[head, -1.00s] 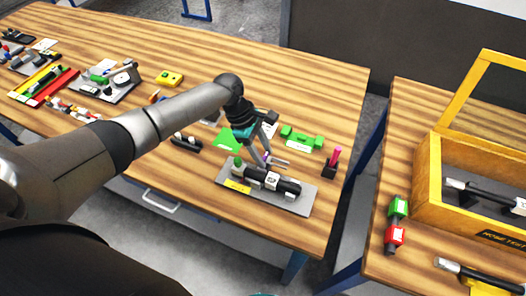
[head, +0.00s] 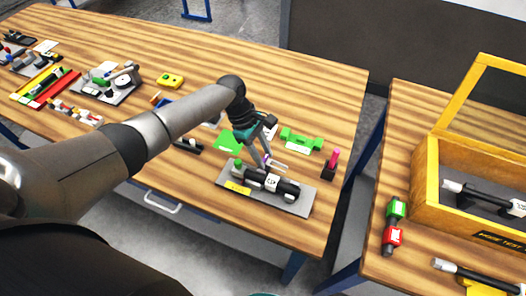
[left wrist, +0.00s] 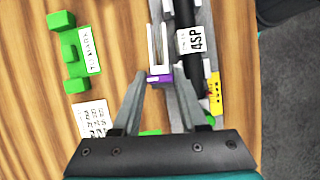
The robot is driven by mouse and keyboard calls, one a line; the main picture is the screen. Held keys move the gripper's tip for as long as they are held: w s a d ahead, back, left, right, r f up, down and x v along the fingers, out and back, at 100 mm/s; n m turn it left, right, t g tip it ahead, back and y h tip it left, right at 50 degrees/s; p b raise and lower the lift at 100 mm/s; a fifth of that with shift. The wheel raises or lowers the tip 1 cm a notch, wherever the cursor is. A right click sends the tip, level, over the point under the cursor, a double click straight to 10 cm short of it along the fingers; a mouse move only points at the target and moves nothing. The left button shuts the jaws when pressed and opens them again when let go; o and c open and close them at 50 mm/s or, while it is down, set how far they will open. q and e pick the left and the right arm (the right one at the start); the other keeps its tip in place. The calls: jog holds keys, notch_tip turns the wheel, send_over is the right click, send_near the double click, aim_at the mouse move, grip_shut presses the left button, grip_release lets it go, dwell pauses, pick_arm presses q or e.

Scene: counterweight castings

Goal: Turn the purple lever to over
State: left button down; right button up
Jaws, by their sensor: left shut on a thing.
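The purple lever (left wrist: 159,79) shows in the left wrist view as a purple bar at the end of two pale parallel rods. It belongs to a grey plate (head: 295,206) carrying a black cylinder (head: 272,183) with a white label reading "4SP". In the head view the lever (head: 267,160) is small and partly hidden by the fingers. My left gripper (head: 265,159) is shut on the purple bar, above the plate's far side. In the left wrist view its fingers (left wrist: 159,84) close on the bar from both sides. My right gripper is not in view.
A green block (head: 301,139) and a black block with an upright pink pin (head: 334,158) stand close by. A green sheet (head: 228,142) lies behind. A yellow-framed box (head: 428,190) stands on the second table. A gap separates the two tables.

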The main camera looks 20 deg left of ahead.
pick_arm(q)
jog(key=shift+d+r+m+g+p, duration=0.1)
jog(key=shift+m+g+p, duration=0.25)
jog(key=shift+m, duration=0.45)
jog(key=shift+w+m, duration=0.1)
jog(key=shift+m, duration=0.4)
jog(key=m, duration=0.1)
jog(key=m+g+y+b, duration=0.1)
jog(key=m, duration=0.1)
jog(key=shift+f+m+g+b, duration=0.2)
jog(key=shift+m+g+b, duration=0.05)
jog(key=shift+m+b, duration=0.05)
jog(key=m+b, duration=0.1)
jog(key=m, duration=0.1)
jog(key=m+g+y+b, duration=0.1)
jog(key=m, duration=0.1)
jog(key=shift+w+d+m, duration=0.1)
jog(key=shift+w+m, duration=0.05)
jog(key=shift+m, duration=0.15)
jog(key=m+y, duration=0.1)
jog(key=m, duration=0.1)
jog(key=shift+m+g+b, duration=0.3)
jog(key=shift+d+r+m+y, duration=0.1)
jog(key=shift+m+y, duration=0.7)
jog(key=shift+m, duration=0.8)
jog(key=shift+c, duration=2.2)
grip_release()
